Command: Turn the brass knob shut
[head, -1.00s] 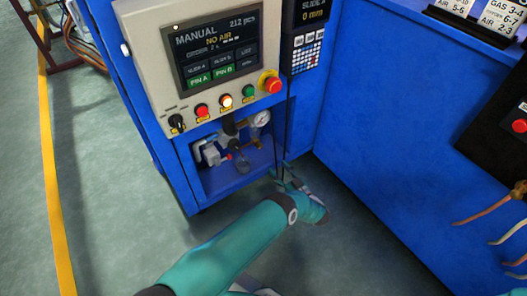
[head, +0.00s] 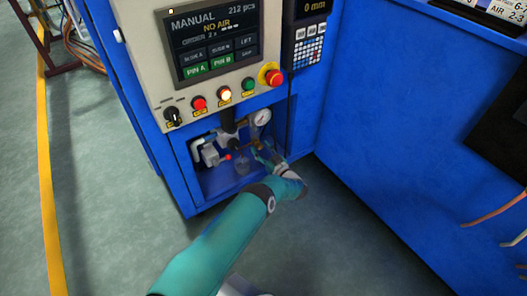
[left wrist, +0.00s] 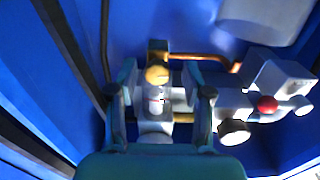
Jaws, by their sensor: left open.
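The brass knob (left wrist: 157,74) shows as a small round yellow piece in the left wrist view, between and a little beyond the fingers of my left gripper (left wrist: 161,88). The fingers are spread, one on each side, with visible gaps to the knob. In the head view my left gripper (head: 264,157) reaches into the open recess at the lower front of the blue cabinet (head: 178,170), below the round pressure gauge (head: 262,117). There it largely hides the brass fitting. My right gripper is in neither view.
Grey valve parts (head: 210,153) with a red knob (head: 228,157) sit left of my gripper in the recess. The recess walls are close around it. Above is the control panel (head: 160,90), reading MANUAL and NO AIR, with a red emergency button (head: 271,75).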

